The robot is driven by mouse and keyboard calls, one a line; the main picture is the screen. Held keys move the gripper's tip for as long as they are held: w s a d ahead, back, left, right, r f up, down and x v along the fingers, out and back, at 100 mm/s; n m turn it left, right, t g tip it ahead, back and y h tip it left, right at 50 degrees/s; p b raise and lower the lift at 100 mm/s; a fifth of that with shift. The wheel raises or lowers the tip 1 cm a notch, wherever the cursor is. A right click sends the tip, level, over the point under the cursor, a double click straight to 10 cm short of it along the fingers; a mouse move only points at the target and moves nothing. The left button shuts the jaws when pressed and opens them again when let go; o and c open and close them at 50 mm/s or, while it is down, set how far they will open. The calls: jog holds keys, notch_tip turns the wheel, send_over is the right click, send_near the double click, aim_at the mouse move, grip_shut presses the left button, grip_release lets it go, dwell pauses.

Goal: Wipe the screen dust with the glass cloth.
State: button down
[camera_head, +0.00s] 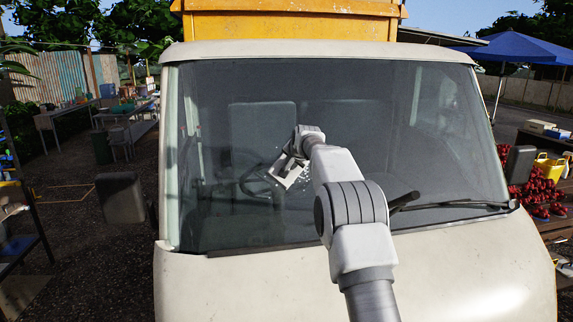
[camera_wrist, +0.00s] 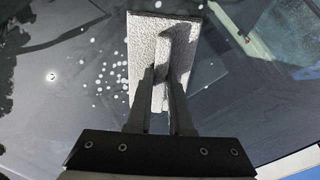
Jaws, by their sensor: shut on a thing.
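The glass cloth (camera_wrist: 143,38) is a pale grey, textured rectangular pad with a raised ridge. My gripper (camera_wrist: 162,88) is shut on that ridge in the wrist view. In the head view the cloth (camera_head: 287,172) is at the windscreen (camera_head: 350,115), left of its middle, in front of the steering wheel. Whether it touches the glass I cannot tell. Pale round spots (camera_wrist: 108,75) of dust lie on the glass, mostly left of the cloth, with a few at its right. What is under the cloth is hidden. My gripper (camera_head: 290,160) is small in the head view.
A black wiper (camera_head: 455,205) lies along the lower right of the windscreen. The white truck front (camera_head: 230,285) is below the glass. A side mirror (camera_head: 121,197) juts out at the left. Tables, red fruit (camera_head: 538,190) and a yellow basket (camera_head: 549,167) stand apart from the truck.

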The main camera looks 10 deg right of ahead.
aim_at(292, 177)
jog(key=shift+d+f, duration=0.1)
jog(key=shift+d, duration=5.55)
jog(key=shift+s+d+f+b, duration=0.1)
jog(key=shift+s+f+b, duration=0.2)
jog(key=shift+f+b, duration=0.6)
jog(key=s+f+b, duration=0.1)
jog(key=s+b, duration=0.1)
jog(key=b, duration=0.3)
jog(key=shift+f+b, duration=0.3)
jog(key=shift+a+r+b, duration=0.2)
jog(key=shift+a+b, duration=0.1)
jog(key=shift+a, duration=1.75)
jog(key=shift+w+a, duration=0.1)
jog(key=shift+a, duration=3.7)
jog(key=shift+a+p, duration=1.05)
jog(key=shift+a, duration=2.7)
jog(key=shift+d+f+p, duration=0.1)
jog(key=shift+d+p, duration=0.25)
jog(key=shift+d, duration=3.65)
